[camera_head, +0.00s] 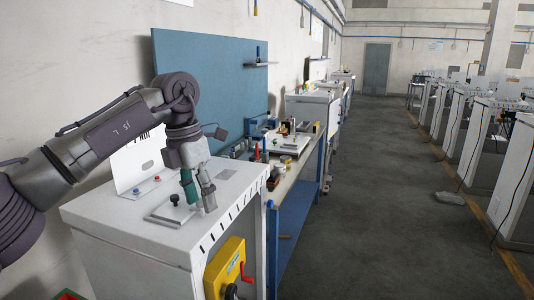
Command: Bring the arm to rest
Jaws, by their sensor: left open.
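My left arm (100,140) comes in from the left, bent at the elbow, with its wrist hanging down over the white cabinet (125,230). My left gripper (199,203) points downward, with its fingers apart and nothing seen between them. It is just above or beside a flat light plate (168,213) with a dark knob (174,199) on the cabinet top. Whether the fingertips touch the plate cannot be told. My right gripper is not in view.
A white upright panel (138,162) stands on the cabinet behind the gripper. A yellow box with a red handle (225,268) is on the cabinet's front. A blue workbench (297,200) with small items adjoins it. The grey floor (390,200) to the right is largely clear.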

